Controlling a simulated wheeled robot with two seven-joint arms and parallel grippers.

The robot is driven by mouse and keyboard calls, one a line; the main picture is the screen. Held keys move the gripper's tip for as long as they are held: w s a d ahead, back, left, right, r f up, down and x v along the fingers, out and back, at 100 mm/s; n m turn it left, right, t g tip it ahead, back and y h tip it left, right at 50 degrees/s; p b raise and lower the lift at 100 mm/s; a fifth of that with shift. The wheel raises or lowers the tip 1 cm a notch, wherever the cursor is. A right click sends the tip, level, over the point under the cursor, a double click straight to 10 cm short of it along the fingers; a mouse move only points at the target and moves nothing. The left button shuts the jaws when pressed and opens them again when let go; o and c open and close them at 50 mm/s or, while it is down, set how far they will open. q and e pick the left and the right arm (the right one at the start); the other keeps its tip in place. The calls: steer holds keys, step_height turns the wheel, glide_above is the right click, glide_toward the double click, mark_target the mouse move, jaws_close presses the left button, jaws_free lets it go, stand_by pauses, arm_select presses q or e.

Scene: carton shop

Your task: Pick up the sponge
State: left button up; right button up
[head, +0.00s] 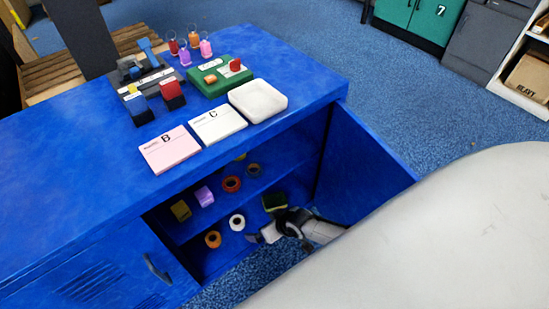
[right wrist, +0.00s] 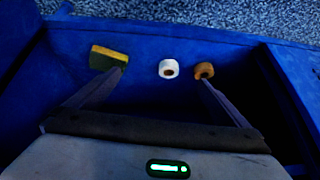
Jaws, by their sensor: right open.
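The sponge (head: 274,201), green with a yellow layer, sits on the lower level inside the open blue cabinet, at its right end. In the right wrist view the sponge (right wrist: 106,58) is at the upper left, close to the left fingertip; whether they touch I cannot tell. My right gripper (head: 262,226) reaches into the cabinet from the right, open and empty. In the right wrist view its fingers (right wrist: 162,77) are spread wide, with a white tape roll (right wrist: 169,69) showing between and beyond them. My left gripper is not in view.
An orange tape roll (right wrist: 204,70) is by the right fingertip. The open cabinet door (head: 365,165) stands at the right. Cards, a white tray (head: 258,100) and stamps lie on top.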

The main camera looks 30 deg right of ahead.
steer(key=m+h+b, duration=0.2)
steer(key=b, duration=0.1)
glide_toward(275, 200)
steer(key=v, duration=0.2)
steer(key=b+x, duration=0.3)
steer(key=x, duration=0.1)
steer(key=shift+s+b, duration=0.15)
steer(key=shift+b, duration=0.25)
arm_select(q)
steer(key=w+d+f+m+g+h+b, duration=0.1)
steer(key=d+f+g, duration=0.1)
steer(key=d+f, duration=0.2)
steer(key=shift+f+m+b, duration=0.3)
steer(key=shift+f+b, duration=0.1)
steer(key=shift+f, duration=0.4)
arm_select(e)
steer(key=shift+x, duration=0.75)
